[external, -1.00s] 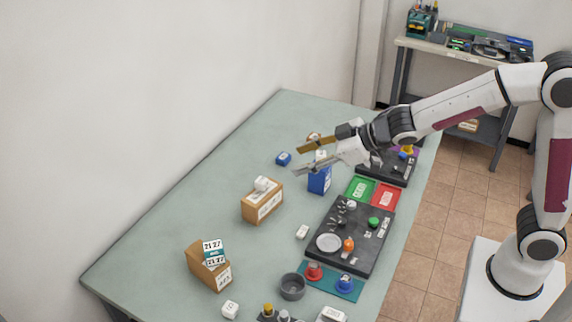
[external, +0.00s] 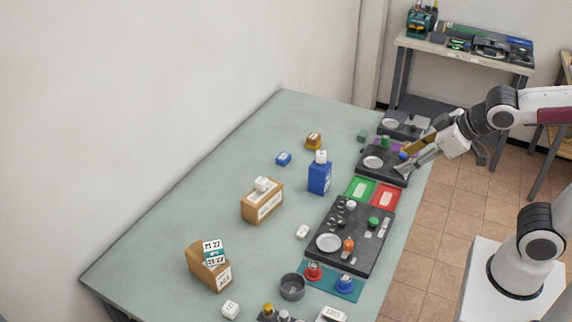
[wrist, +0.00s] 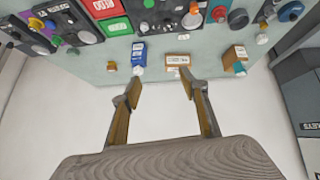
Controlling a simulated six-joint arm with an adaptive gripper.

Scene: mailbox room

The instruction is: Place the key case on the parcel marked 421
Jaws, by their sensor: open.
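My gripper (external: 411,157) is open and empty above the table's right edge, beside a dark tray. Its spread fingers also show in the wrist view (wrist: 160,80). Three labelled boxes could be the parcel: a brown box (external: 262,206) with a white item on top, a tilted brown box (external: 203,272) with a white and teal block marked 21 27 on it, and a blue box (external: 319,181) with a white item on top. Their own numbers are too small to read surely. I cannot tell which small object is the key case.
A small blue block (external: 283,158) and an orange-brown item (external: 314,141) lie near the back. Dark trays (external: 337,262) with small parts line the right side, with green (external: 357,193) and red (external: 389,204) trays between. The table's left part is mostly bare.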

